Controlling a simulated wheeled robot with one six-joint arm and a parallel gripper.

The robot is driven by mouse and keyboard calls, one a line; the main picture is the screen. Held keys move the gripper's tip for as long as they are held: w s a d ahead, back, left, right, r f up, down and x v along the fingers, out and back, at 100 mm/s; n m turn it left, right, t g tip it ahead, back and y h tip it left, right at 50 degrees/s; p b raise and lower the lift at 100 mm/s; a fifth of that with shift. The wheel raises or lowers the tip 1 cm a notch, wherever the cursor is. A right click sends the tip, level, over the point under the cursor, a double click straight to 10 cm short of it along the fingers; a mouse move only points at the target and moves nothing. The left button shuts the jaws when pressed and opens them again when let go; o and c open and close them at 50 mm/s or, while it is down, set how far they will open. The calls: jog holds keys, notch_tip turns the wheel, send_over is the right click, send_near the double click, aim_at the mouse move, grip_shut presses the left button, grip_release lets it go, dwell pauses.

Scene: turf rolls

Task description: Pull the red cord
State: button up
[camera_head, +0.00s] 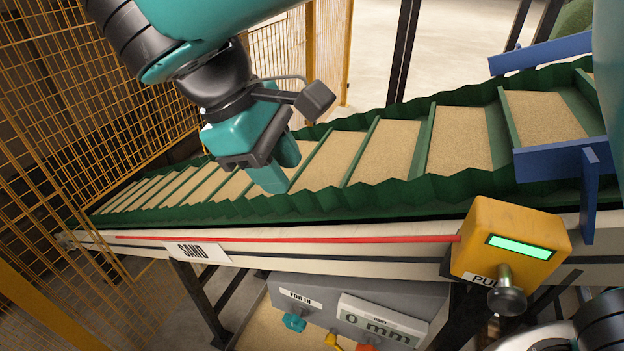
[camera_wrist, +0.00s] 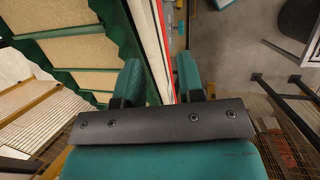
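The red cord (camera_head: 330,239) runs taut along the near side rail of the conveyor, from the far left to a yellow switch box (camera_head: 515,240). The box has a green lit display and a partly hidden label starting "PU". My teal gripper (camera_head: 280,170) is above the conveyor's near edge, higher than the cord and left of the box. In the wrist view, my gripper (camera_wrist: 160,80) has its two fingers apart with nothing held between them. The red cord (camera_wrist: 162,25) shows as a thin line beyond the gap between the fingers, apart from them.
The green-walled conveyor belt (camera_head: 435,110) carries sand between cleats. A "SAND" sign (camera_head: 198,252) hangs on the rail below the cord. A grey panel (camera_head: 345,305) with knobs and a "0 mm" display is below. Blue brackets (camera_head: 560,160) stand right; yellow mesh fencing (camera_head: 60,110) stands left.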

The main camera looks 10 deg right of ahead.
aim_at(331, 239)
jog(key=b+x, duration=0.1)
jog(key=x, duration=1.6)
jog(key=shift+d, duration=0.25)
grip_shut()
